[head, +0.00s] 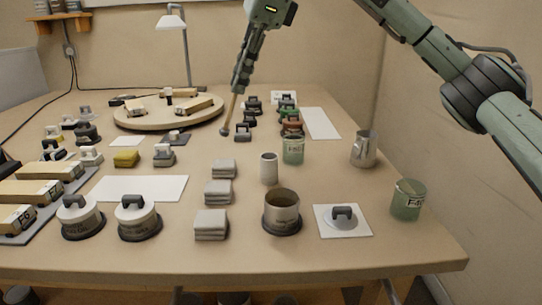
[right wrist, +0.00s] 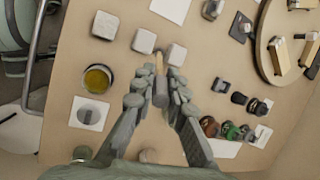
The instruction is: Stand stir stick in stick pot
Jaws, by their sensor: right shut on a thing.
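My right gripper (head: 243,72) is shut on the stir stick (head: 232,112), a thin tan stick with a rounded lower end. The stick hangs tilted in the air, its lower end to the left. In the right wrist view my gripper (right wrist: 160,101) is around the stick (right wrist: 160,63). A narrow pale grey cylinder (head: 269,168), which looks like the stick pot, stands upright on the bench, lower and to the right of the stick in the head view. The stick is apart from it. The pot's inside cannot be made out. My left gripper is out of view.
Near the pot stand a green can (head: 293,150), a wide grey cup (head: 282,212) and grey block stacks (head: 218,191). A metal jug (head: 364,149) stands right. A round wooden board (head: 168,112) with blocks lies behind, left. Small dark-handled pieces stand near the stick.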

